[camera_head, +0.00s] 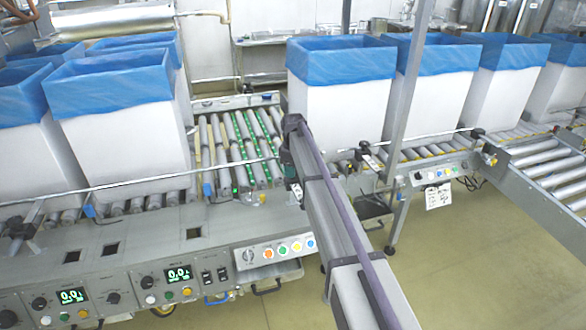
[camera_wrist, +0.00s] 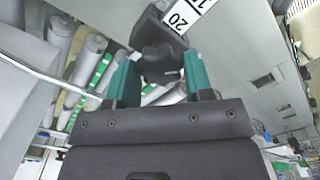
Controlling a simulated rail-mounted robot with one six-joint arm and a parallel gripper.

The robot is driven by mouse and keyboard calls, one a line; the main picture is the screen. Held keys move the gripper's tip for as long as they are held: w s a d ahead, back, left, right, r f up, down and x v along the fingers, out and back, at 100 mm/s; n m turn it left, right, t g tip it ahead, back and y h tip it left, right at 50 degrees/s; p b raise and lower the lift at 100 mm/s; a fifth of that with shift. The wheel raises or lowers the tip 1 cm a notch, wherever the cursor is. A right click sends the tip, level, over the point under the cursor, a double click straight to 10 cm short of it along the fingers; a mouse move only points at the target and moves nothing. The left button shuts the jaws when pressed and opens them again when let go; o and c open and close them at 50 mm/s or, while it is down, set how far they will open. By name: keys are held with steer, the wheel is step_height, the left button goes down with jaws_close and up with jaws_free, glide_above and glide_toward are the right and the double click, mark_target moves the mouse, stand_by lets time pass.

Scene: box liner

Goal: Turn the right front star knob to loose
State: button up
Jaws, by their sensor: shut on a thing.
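The dark star knob (camera_wrist: 160,60) sits between the two green fingers of my gripper (camera_wrist: 161,74) in the wrist view. The fingers are closed on its sides. A dark block with a white scale plate (camera_wrist: 184,16) marked "20" lies right beside the knob. In the head view my arm reaches in from the lower right, and a bit of green finger shows at my gripper (camera_head: 285,156), by the front rail. The arm hides the held knob there. How far the knob is turned cannot be told.
White boxes with blue liners (camera_head: 345,100) stand on the roller conveyor (camera_head: 238,140) behind and on both sides. A thin guide rail (camera_head: 140,182) runs along the front. Another dark knob (camera_head: 364,148) is to the right. Control panels (camera_head: 275,250) line the front edge.

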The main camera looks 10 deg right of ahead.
steer(key=n, duration=0.3)
steer(key=shift+n, duration=2.3)
